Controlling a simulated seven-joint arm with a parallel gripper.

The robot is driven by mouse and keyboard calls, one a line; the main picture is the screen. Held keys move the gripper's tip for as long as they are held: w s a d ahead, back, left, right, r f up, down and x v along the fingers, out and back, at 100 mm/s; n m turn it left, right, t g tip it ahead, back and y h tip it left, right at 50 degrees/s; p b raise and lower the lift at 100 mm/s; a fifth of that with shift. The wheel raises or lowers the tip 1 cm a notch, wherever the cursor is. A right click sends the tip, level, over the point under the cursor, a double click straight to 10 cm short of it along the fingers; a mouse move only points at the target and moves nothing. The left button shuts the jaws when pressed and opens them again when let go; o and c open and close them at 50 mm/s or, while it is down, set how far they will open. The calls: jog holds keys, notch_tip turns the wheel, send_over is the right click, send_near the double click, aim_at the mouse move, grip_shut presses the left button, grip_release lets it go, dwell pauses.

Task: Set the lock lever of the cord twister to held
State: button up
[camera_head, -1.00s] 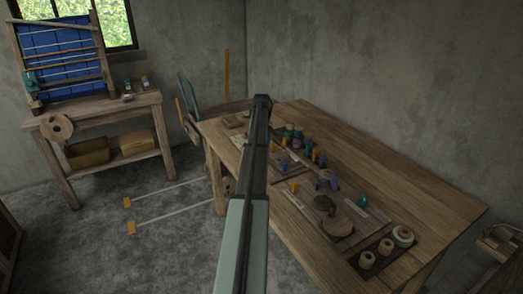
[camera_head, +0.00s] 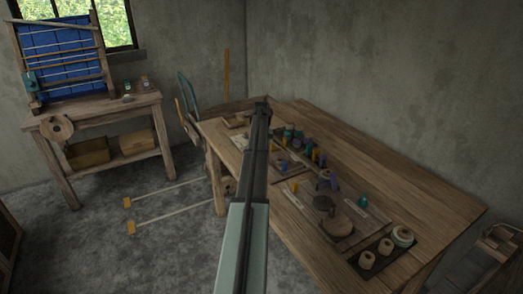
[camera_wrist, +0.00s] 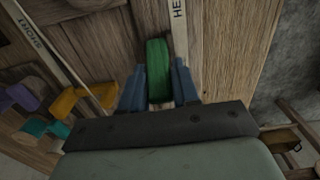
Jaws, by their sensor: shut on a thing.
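In the wrist view, my gripper (camera_wrist: 159,88) has its two blue-grey fingers on either side of a green rounded block (camera_wrist: 158,68), which is shut between them. I cannot tell for sure whether the green block is the grip of the lock lever.
In the wrist view, a strip marked "SHORT" (camera_wrist: 45,42) lies left, with yellow (camera_wrist: 84,101), purple (camera_wrist: 20,98) and teal (camera_wrist: 48,128) pieces nearby. In the head view, the wooden table (camera_head: 400,185) has bare wood along its back right. A loom (camera_head: 60,55) stands at the left.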

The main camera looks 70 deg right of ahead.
grip_shut()
jog(key=shift+s+a, duration=0.1)
jog(key=shift+a, duration=0.1)
jog(key=shift+s+a+r+t+h, duration=0.15)
jog(key=shift+s+a+t+h, duration=0.15)
jog(key=shift+t+h, duration=0.4)
jog(key=shift+s+a+r+t+h, duration=0.1)
jog(key=shift+s+a+t+h, duration=0.35)
jog(key=shift+t+h, duration=0.45)
jog(key=shift+s+a+t+h, duration=0.25)
jog(key=shift+a+t+h, duration=0.05)
jog(key=shift+t+h, duration=0.5)
jog(key=shift+s+a+t+h, duration=0.15)
jog(key=shift+s+t+h, duration=0.05)
jog(key=shift+t+h, duration=0.3)
jog(key=shift+s+a+t+h, duration=0.1)
jog(key=shift+s+t+h, duration=0.05)
jog(key=shift+t+h, duration=0.35)
jog(key=o, duration=0.6)
grip_release()
